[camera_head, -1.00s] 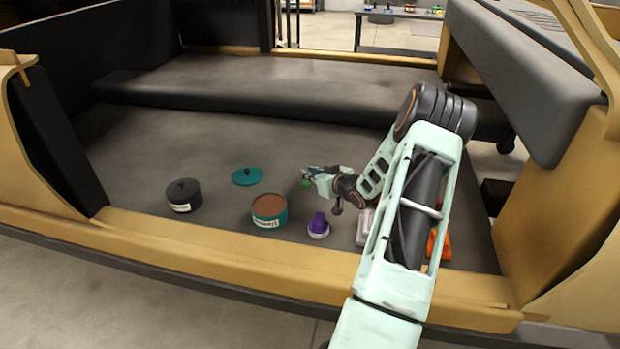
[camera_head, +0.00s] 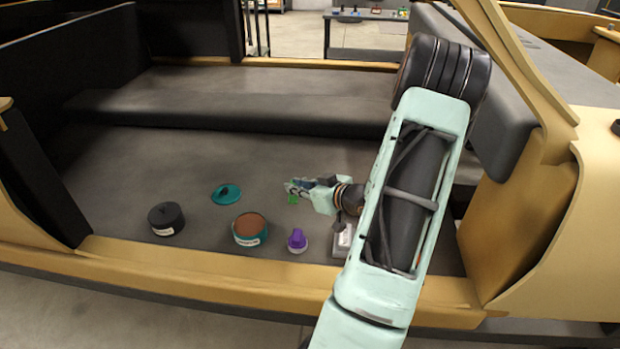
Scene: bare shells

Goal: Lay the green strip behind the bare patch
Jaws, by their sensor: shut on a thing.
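My gripper (camera_head: 297,188) points left over the dark grey floor of the shell and is shut on a small green piece (camera_head: 293,199), most likely the green strip. Only a bit of the green shows below the fingertips; the rest is hidden by the fingers. The gripper is behind and to the right of an open teal tin (camera_head: 250,241) with a brown top surface. I cannot pick out a distinct bare patch; the grey floor (camera_head: 150,165) around the gripper is largely empty.
A teal lid (camera_head: 227,194) lies behind the open tin. A black lidded tin (camera_head: 166,219) stands to its left, a purple-topped piece (camera_head: 297,241) to its right. A grey-white block (camera_head: 343,239) is partly behind my arm. A tan sill (camera_head: 190,265) runs along the front.

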